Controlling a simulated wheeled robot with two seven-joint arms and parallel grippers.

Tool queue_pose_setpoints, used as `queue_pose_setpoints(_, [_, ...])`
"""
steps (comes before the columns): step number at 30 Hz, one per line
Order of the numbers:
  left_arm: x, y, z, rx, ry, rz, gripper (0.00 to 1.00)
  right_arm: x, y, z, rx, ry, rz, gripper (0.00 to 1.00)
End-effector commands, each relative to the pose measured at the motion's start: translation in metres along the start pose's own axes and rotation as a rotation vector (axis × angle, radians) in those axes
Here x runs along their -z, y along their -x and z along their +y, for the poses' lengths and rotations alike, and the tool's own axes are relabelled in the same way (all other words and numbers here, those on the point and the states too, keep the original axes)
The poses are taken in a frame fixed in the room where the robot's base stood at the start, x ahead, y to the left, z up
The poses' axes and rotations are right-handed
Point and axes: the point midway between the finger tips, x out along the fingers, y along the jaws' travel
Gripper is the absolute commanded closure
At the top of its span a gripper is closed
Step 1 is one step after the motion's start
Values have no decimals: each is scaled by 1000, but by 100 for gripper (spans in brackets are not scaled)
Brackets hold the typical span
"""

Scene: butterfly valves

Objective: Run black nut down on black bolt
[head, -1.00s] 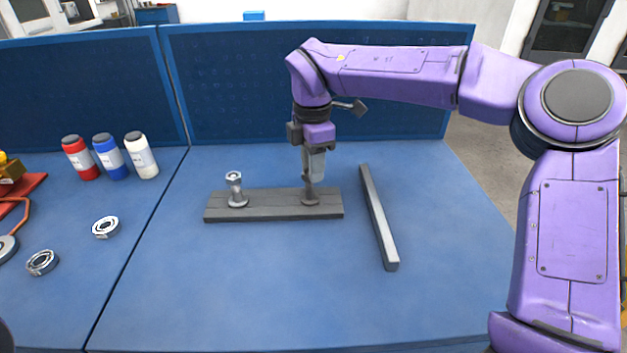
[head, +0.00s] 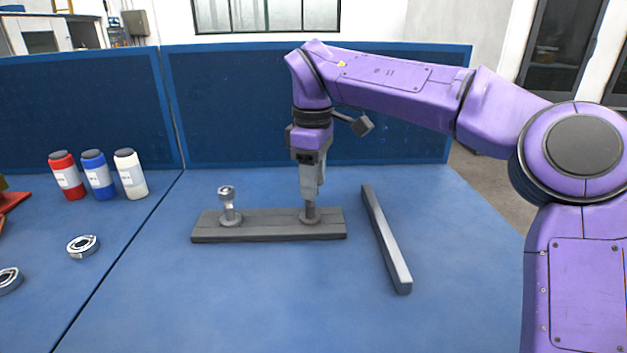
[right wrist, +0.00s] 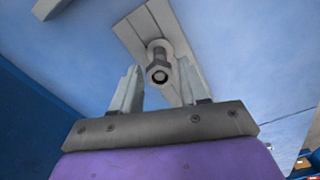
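A flat grey plate (head: 266,232) lies on the blue table and bears two upright bolts. The black bolt (head: 309,212) stands at its right end, below my right gripper (head: 311,194), which points straight down. In the right wrist view the right gripper (right wrist: 158,92) is open, its two fingers apart on either side of the dark hex end (right wrist: 158,74) of the bolt. I cannot tell nut from bolt there, nor whether the fingers touch it. A silver bolt (head: 229,207) with a wider top stands at the plate's left end. My left gripper is out of view.
A long grey bar (head: 387,238) lies right of the plate. Red (head: 67,176), blue (head: 98,175) and white (head: 129,174) bottles stand at the left, with metal rings (head: 83,246) in front. A blue panel (head: 250,100) closes the back. The table front is clear.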

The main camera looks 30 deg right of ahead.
Motion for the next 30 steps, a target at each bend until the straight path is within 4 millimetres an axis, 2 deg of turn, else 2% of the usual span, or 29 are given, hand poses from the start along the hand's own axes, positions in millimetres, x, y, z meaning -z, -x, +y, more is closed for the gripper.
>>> queue_pose_setpoints(8, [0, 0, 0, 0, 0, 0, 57, 0, 0, 0, 0, 2, 0, 56])
queue_pose_setpoints(11, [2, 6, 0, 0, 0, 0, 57, 1, 2, 0, 1, 63, 0, 56])
queue_pose_setpoints(21, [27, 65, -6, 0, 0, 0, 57, 3, 10, 3, 3, 901, 7, 56])
queue_pose_setpoints(30, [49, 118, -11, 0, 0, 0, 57, 6, 10, 5, 0, 1515, 12, 56])
